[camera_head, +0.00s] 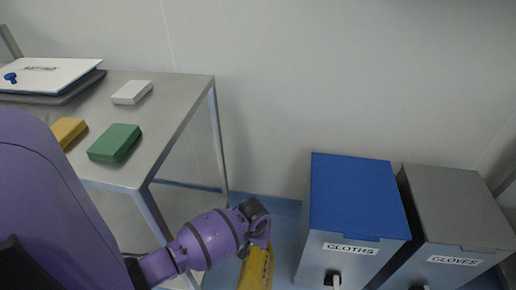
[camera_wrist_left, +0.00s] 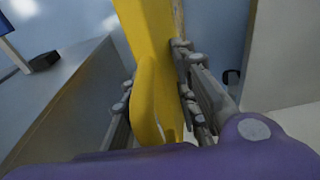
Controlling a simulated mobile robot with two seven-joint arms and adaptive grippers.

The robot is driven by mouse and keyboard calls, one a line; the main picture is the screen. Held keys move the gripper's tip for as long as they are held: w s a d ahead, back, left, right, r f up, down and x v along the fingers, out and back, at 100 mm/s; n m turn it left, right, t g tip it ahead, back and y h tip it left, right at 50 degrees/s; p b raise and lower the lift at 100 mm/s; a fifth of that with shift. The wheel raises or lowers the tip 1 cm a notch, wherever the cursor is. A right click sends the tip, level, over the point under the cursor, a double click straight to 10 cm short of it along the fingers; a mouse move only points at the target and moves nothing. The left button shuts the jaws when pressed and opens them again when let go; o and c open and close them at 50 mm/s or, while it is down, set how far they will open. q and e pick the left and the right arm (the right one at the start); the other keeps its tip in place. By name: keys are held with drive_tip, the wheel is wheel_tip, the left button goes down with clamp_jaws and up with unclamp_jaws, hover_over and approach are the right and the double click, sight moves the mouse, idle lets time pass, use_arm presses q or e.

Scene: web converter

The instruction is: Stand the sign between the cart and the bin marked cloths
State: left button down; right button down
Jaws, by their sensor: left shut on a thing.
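The yellow sign (camera_head: 257,268) shows in the head view below my left gripper (camera_head: 256,222), cut off by the bottom edge. In the left wrist view the sign (camera_wrist_left: 148,60) passes between the fingers of my left gripper (camera_wrist_left: 160,105), which is shut on it. The bin marked cloths (camera_head: 345,225) has a blue lid and stands to the right of the sign. The steel table or cart (camera_head: 205,85) stands to the left. The sign is between the two in the picture; whether its foot touches the floor is hidden. My right gripper is out of view.
A bin marked gloves (camera_head: 455,225) with a grey lid stands right of the cloths bin. A green block (camera_head: 115,142), a yellow block (camera_head: 68,132), a white box (camera_head: 132,92) and a binder (camera_head: 45,72) lie on the steel top. A wall closes the back.

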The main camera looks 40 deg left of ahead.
use_arm(q)
drive_tip(key=shift+w, duration=0.1)
drive_tip(key=shift+f, duration=0.15)
drive_tip(key=c, duration=1.4)
unclamp_jaws()
drive_tip(key=r+p, duration=0.1)
drive_tip(key=r, duration=0.2)
drive_tip(key=r+p, duration=0.2)
drive_tip(key=r, duration=0.2)
drive_tip(key=s+r+p, duration=0.1)
drive_tip(key=r, duration=0.3)
drive_tip(key=shift+s+d+p, duration=0.1)
drive_tip(key=shift+d+p, duration=0.2)
drive_tip(key=shift+p, duration=0.05)
drive_tip(key=shift+s+r, duration=0.1)
drive_tip(key=shift+r, duration=0.5)
